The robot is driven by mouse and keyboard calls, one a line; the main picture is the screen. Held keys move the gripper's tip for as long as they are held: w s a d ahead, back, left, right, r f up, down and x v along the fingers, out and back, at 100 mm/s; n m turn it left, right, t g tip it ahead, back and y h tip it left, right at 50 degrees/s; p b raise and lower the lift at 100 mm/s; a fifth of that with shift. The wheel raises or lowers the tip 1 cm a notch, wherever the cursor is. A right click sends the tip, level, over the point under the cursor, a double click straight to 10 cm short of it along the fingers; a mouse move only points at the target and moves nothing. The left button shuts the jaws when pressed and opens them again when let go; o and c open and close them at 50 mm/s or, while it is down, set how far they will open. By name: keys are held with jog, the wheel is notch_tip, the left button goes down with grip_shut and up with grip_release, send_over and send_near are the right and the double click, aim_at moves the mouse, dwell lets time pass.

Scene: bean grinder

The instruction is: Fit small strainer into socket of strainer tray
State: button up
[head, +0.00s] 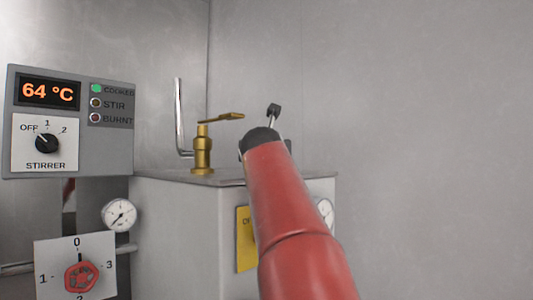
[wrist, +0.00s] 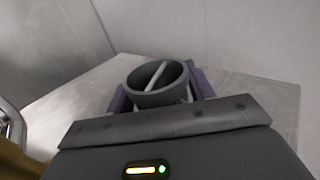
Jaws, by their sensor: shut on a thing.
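In the wrist view a dark grey round cup with a pale bar across its mouth, apparently the small strainer (wrist: 157,97), sits between the purple fingers of my gripper (wrist: 160,92). The gripper is shut on it, with a finger on each side. The cup's lower part is hidden by the gripper body. In the head view my red arm hides most of the gripper. A small black knob on a silver rod shows above the wrist; I cannot tell what it belongs to. I cannot make out the strainer tray or its socket in either view.
A grey metal cabinet (head: 180,235) carries a brass tap (head: 203,155) with a lever and an upright silver pipe (head: 180,115). A control panel (head: 70,120) reading 64 °C and a red-knob dial (head: 80,277) stand at left. Bare metal walls rise behind.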

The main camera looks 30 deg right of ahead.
jog(key=o, duration=1)
jog(key=shift+f, duration=0.1)
jog(key=shift+s, duration=0.1)
